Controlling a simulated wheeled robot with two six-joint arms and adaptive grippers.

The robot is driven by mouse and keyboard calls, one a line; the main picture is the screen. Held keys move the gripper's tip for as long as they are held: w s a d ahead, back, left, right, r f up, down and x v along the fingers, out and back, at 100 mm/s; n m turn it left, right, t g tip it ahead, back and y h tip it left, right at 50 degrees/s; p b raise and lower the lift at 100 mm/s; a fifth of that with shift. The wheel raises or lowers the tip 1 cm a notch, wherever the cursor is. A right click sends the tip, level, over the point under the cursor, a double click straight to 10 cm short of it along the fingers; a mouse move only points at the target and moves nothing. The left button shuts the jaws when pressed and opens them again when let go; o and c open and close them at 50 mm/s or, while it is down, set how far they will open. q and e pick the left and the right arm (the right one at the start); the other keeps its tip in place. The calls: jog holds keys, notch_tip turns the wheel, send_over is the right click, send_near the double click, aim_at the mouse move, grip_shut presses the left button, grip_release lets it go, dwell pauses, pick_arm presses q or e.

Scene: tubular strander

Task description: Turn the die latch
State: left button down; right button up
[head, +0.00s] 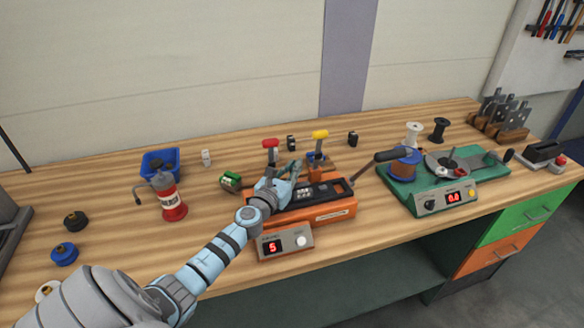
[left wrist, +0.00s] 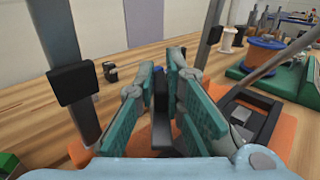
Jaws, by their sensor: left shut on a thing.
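The orange machine (head: 322,214) stands in the middle of the bench, with a dark top and a long lever (head: 364,172) at its right end. A red-topped post (head: 271,145) and a yellow-topped post (head: 320,135) rise at its back. My left gripper (head: 292,169) reaches over the machine's left part. In the left wrist view its teal fingers (left wrist: 166,92) are closed on a small black upright piece (left wrist: 160,128), which looks like the die latch. The fingers hide most of it, so its angle is unclear. My right gripper is in neither view.
A display box (head: 285,242) showing 5 sits in front of the machine. A green winding unit (head: 470,190) with a copper spool stands to the right.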

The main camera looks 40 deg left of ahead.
pick_arm(q)
jog(key=n+y+p, duration=0.1)
jog(key=n+y, duration=0.1)
jog(key=y, duration=0.1)
jog(key=shift+d+r+g, duration=0.1)
jog(key=shift+g, duration=0.3)
jog(key=shift+w+n+g+y, duration=0.1)
jog(key=shift+n+g+y, duration=0.4)
jog(key=shift+n+y, duration=0.5)
jog(key=n+g+y, duration=0.2)
jog(key=y, duration=0.1)
jog(key=shift+w+d+f+b, duration=0.1)
jog(key=shift+f+b, duration=0.1)
jog(key=shift+b, duration=0.15)
jog(key=shift+n+g+y+b, duration=1.1)
jog(key=shift+n+g+y, duration=0.3)
jog(key=shift+g+y, duration=0.3)
jog(key=c, duration=1.8)
grip_release()
jog(key=shift+o, duration=0.6)
jog(key=shift+w+a+f, duration=0.1)
jog(key=shift+a, duration=0.1)
